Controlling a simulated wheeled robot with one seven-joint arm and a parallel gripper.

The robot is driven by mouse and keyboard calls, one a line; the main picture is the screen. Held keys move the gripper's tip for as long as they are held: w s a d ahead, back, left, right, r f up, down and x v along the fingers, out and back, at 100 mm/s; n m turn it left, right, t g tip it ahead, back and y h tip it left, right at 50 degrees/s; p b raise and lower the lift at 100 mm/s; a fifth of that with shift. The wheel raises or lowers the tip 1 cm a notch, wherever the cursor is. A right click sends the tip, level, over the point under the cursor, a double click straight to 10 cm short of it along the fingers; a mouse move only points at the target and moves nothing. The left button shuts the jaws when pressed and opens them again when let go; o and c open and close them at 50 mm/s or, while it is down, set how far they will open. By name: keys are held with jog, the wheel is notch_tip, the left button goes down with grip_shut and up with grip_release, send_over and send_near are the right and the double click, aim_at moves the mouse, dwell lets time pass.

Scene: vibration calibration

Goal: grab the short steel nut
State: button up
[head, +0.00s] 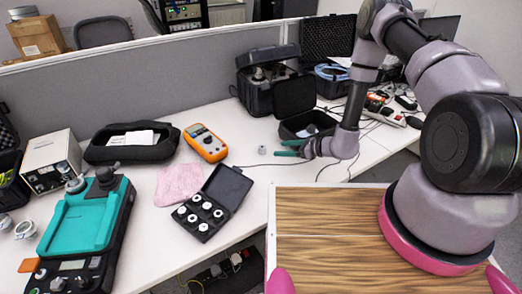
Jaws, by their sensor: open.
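A small silvery nut-like piece (262,150) stands alone on the white table, right of the orange meter; it looks like the short steel nut. My gripper (279,148), with green fingers, is just right of it in the picture. The fingers are spread and point left towards the piece, with nothing visible between them. Whether they are level with the piece in height and depth is hard to tell. Several other silvery pieces sit in an open black case (238,186).
The orange multimeter (206,143) and a pink cloth (178,184) lie to the left. A black open box (307,124) stands close behind my gripper. A teal-topped device (88,215) is at the front left. Bare table surrounds the small piece.

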aim_at(264, 147)
jog(key=x, duration=0.8)
jog(key=shift+w+r, duration=0.1)
jog(key=shift+r, duration=0.2)
grip_shut()
